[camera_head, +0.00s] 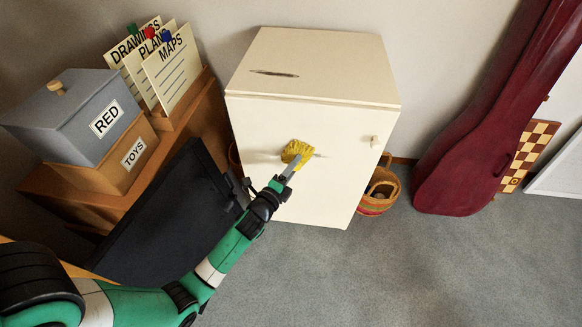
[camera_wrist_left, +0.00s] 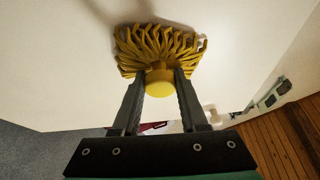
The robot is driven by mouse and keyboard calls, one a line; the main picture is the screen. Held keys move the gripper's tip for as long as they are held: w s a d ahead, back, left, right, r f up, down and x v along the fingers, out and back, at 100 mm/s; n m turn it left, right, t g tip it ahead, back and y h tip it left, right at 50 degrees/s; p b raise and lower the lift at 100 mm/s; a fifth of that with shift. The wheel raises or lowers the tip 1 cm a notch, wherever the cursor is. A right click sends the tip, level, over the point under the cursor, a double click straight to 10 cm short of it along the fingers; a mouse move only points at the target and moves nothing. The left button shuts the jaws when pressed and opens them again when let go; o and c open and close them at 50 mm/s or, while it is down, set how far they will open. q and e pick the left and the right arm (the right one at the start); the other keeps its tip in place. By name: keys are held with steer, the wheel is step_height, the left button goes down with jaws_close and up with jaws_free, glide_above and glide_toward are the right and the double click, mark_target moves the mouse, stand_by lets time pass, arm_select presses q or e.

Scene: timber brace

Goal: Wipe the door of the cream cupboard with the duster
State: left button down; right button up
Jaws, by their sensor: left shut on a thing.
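The cream cupboard (camera_head: 310,75) stands against the wall with its front door (camera_head: 260,125) facing me and a small round knob (camera_head: 374,141) on the right. My left gripper (camera_head: 288,170) is shut on the yellow duster (camera_head: 297,151), in front of the middle of the door. In the left wrist view the duster (camera_wrist_left: 158,48) has its strands spread against the pale door surface (camera_wrist_left: 60,60), and the fingers (camera_wrist_left: 160,92) grip its round yellow end. The strands seem to touch the door. Greyish marks show on the door beside the duster. My right gripper is not in view.
A striped basket (camera_head: 378,192) stands on the floor right of the cupboard. A dark red instrument case (camera_head: 480,140) leans farther right. A dark flat panel (camera_head: 175,215) and a wooden unit with boxes (camera_head: 85,115) stand left. Grey carpet (camera_head: 400,270) is clear in front.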

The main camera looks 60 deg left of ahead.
arm_select(q)
steer(key=w+d, duration=0.6)
steer(key=w, duration=0.2)
steer(key=shift+w, duration=0.4)
stand_by(0.5)
steer(key=shift+s+a, duration=0.1)
steer(key=shift+a, duration=0.05)
